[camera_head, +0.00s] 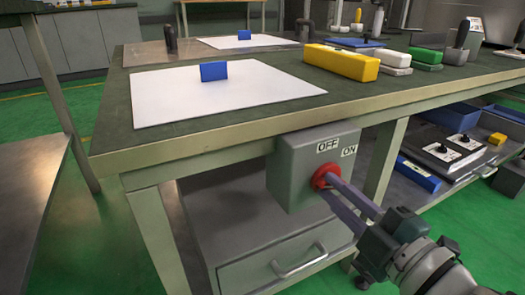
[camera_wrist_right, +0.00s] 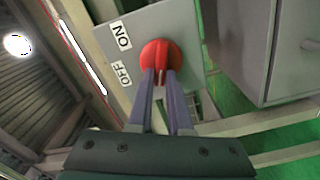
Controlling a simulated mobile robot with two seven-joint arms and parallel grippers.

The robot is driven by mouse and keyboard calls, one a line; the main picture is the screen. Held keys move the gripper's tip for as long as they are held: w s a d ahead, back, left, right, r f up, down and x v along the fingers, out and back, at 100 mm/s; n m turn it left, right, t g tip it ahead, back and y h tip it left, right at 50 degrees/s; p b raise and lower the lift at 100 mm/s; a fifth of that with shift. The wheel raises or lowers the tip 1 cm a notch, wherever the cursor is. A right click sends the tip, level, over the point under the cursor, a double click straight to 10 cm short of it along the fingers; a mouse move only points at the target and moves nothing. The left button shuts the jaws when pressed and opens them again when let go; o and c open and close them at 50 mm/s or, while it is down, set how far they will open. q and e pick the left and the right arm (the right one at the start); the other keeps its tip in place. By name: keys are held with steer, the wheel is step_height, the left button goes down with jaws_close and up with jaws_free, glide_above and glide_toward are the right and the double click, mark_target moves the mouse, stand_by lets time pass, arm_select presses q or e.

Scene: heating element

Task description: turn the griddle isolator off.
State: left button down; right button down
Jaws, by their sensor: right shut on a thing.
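The griddle isolator is a grey box (camera_head: 292,176) fixed under the front edge of the green-topped bench. Its face carries an OFF label (camera_head: 328,145) and an ON label (camera_head: 349,151). A red rotary knob (camera_head: 320,175) sits on that face; it also shows in the right wrist view (camera_wrist_right: 155,50). My right gripper (camera_head: 332,184) reaches in from the lower right, its purple fingers shut on the knob's ridge. In the right wrist view the fingers (camera_wrist_right: 159,75) lie either side of the ridge. The exact pointing of the knob is partly hidden by the fingers. My left gripper is not in view.
On the bench (camera_head: 118,118) lie a white board (camera_head: 180,95) with a blue block (camera_head: 214,71) and a yellow block (camera_head: 341,62). A drawer (camera_head: 280,262) sits below the isolator. A lower shelf at right holds blue trays and dark-knobbed plates. Green floor is open at left.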

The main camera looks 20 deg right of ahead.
steer(key=shift+f+n+b, duration=0.15)
steer(key=shift+n, duration=0.95)
steer(key=shift+f+n+b, duration=0.1)
steer(key=shift+n+b, duration=0.05)
steer(key=shift+n, duration=0.95)
steer(key=c, duration=0.8)
jaws_free()
steer(key=shift+c, duration=0.2)
steer(key=shift+s, duration=0.1)
steer(key=s+p, duration=0.2)
steer(key=s, duration=0.7)
steer(key=shift+s+d+p, duration=0.35)
steer(key=shift+s+p, duration=0.05)
